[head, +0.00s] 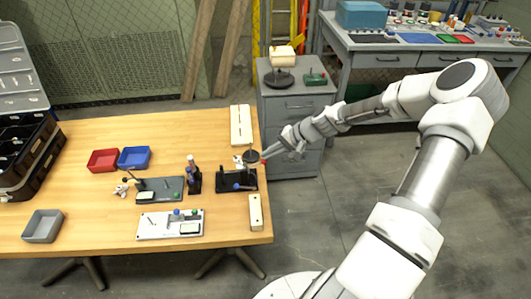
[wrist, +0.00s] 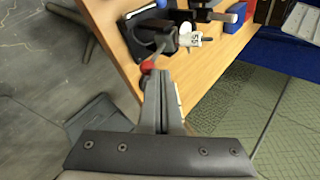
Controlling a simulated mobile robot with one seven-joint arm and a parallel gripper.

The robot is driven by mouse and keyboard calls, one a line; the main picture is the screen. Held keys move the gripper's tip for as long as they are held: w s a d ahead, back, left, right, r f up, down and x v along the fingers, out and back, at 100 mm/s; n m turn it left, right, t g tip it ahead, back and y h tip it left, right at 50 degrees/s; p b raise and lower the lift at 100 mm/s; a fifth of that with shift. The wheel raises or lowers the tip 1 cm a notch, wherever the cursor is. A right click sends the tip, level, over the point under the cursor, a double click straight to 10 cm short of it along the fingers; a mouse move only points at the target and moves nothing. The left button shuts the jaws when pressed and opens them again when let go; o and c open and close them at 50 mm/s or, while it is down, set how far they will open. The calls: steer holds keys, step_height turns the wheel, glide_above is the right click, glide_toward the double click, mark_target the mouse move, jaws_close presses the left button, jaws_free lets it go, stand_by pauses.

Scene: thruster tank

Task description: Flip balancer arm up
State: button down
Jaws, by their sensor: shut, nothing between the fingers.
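The balancer appears to be the black device (head: 236,183) at the right end of the wooden table; it also shows in the wrist view (wrist: 165,40). A short grey rod (wrist: 158,52) runs from it to a red ball (wrist: 147,67), which sticks out near the table edge; I take this rod as the balancer arm. The red ball shows small in the head view (head: 264,161). My gripper (wrist: 162,74) is shut and empty, with its fingertips right beside the red ball. I cannot tell whether they touch it.
A white labelled piece (wrist: 190,39) sits close to the black device. A cream block (head: 240,125) and another cream block (head: 256,212) lie along the table's right side. A grey drawer cabinet (head: 296,105) stands behind. Open floor lies right of the table.

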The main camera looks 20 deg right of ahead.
steer(key=shift+s+d+f+t+y+b, duration=0.15)
steer(key=shift+d+f+y+b, duration=0.15)
steer(key=shift+f+y+b, duration=0.25)
steer(key=shift+d+f+t+y+b, duration=0.1)
steer(key=shift+d+f+y+b, duration=0.2)
steer(key=shift+f+b, duration=0.25)
steer(key=shift+s+d+f+t+y+b, duration=0.15)
steer(key=shift+d+f+y+b, duration=0.1)
steer(key=shift+f+y+b, duration=0.3)
steer(key=shift+d+f, duration=0.1)
steer(key=shift+f, duration=0.15)
steer(key=w+r+p+v, duration=0.1)
steer(key=r+p+v, duration=0.1)
steer(key=v, duration=1)
steer(key=shift+w, duration=0.15)
steer(key=shift+r, duration=0.15)
